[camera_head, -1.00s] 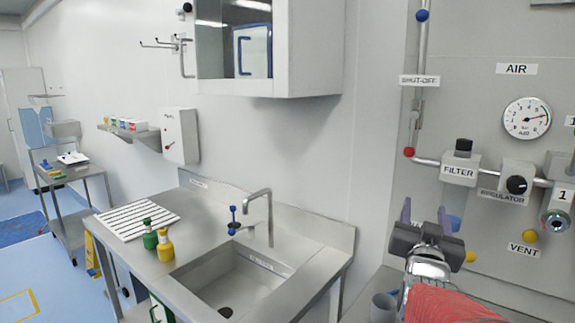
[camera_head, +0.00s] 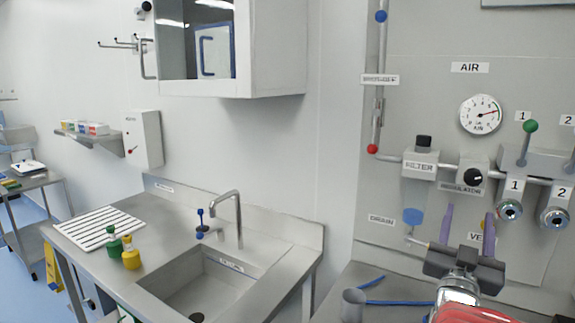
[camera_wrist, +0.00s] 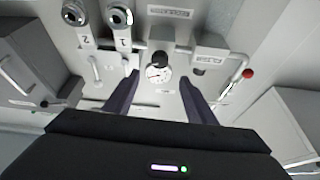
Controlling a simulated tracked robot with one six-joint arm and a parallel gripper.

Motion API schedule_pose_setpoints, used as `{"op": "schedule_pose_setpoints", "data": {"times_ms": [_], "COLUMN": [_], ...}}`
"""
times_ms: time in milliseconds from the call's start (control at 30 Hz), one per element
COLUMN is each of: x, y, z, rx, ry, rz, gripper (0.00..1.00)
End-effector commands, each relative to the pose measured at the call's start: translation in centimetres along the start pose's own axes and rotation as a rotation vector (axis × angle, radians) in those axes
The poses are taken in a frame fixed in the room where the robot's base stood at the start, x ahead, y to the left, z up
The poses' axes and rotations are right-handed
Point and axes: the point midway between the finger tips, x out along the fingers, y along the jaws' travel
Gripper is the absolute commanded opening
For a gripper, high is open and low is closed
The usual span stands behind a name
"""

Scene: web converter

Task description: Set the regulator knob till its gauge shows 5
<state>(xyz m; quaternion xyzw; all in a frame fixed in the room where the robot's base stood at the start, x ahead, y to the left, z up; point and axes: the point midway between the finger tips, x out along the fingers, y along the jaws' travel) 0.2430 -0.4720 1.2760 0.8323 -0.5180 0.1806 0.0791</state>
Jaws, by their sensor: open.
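The regulator knob (camera_head: 473,177) is a black round knob on a grey block of the air panel, with a "REGULATOR" label below it. It also shows in the wrist view (camera_wrist: 160,58), which is upside down. The gauge (camera_head: 481,115) is a white round dial above the regulator. The gauge shows between my fingers in the wrist view (camera_wrist: 158,73). My gripper (camera_head: 468,212) is open and empty, below the regulator and apart from the knob, fingers pointing up.
Left of the regulator is the filter (camera_head: 420,163) with a blue-bottomed bowl. Outlets 1 (camera_head: 509,210) and 2 (camera_head: 556,216) are close on the right, with a green-ball lever (camera_head: 530,126) above. A red ball (camera_head: 372,149) is on the pipe. A sink (camera_head: 195,280) stands left.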

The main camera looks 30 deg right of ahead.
Motion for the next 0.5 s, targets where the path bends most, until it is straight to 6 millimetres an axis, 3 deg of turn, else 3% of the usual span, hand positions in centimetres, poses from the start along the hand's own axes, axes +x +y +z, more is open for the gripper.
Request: {"op": "schedule_pose_setpoints", "data": {"times_ms": [167,500], "x": [1.3,6.0], "y": [0.0,-0.1], "z": [0.0,0.1], "rx": [0.000,0.000], "ry": [0.001,-0.001], "rz": [0.000,-0.001], "gripper": [0.51,0.51]}}
